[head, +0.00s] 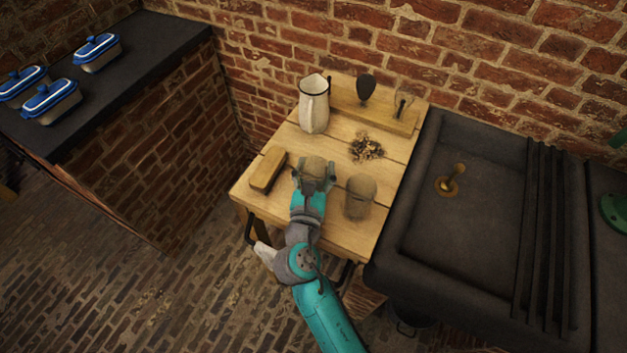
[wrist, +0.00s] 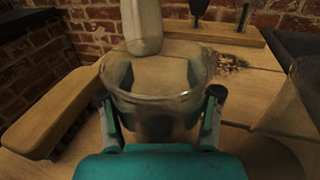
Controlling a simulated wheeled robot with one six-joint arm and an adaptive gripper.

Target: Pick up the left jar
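The left jar (head: 314,167) is clear glass and stands upright near the middle of the wooden table. In the wrist view the jar (wrist: 155,92) fills the space between the two fingers, its round rim facing me. My gripper (head: 315,176) has one finger on each side of the jar; in the wrist view the gripper (wrist: 160,120) fingers lie close along its walls. I cannot tell whether they press on the glass. The jar's base is hidden by my gripper. The right jar (head: 359,197) stands apart, to the right; its edge shows in the wrist view (wrist: 292,105).
A white pitcher (head: 314,104) stands behind the left jar. A pile of small bits (head: 367,148) and a wooden rack (head: 375,112) are at the back. A dark sink (head: 435,215) borders the table's right side.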

